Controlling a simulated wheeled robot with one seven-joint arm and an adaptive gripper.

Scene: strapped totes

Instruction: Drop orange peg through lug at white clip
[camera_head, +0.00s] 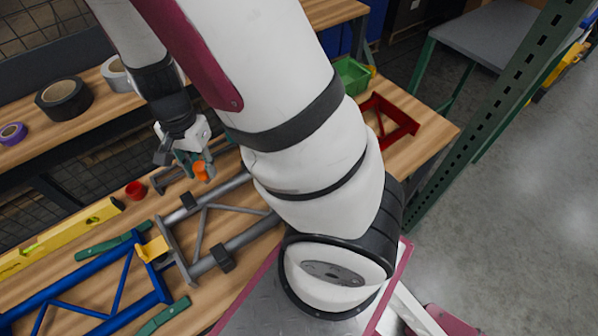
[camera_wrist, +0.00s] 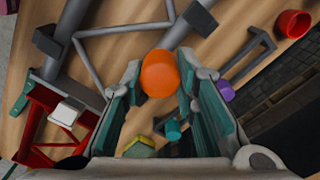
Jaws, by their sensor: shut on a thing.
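My gripper (camera_head: 190,160) is shut on the orange peg (camera_head: 201,171) and holds it above the bench, near the grey frame. In the wrist view the peg (camera_wrist: 160,73) sits between the teal fingertips, its rounded orange end showing. The white clip (camera_wrist: 68,111) is at the lower left of the wrist view, by the red frame (camera_wrist: 38,125), well apart from the peg. In the head view my arm hides the clip. I cannot make out a lug hole at the clip.
A grey tubular frame (camera_head: 235,184) with black clips lies below my gripper. A blue frame (camera_head: 75,290), a yellow level (camera_head: 60,238) and a red cup (camera_head: 136,190) are to the left. The red frame (camera_head: 405,125) and a green bin (camera_head: 352,74) are beyond my arm.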

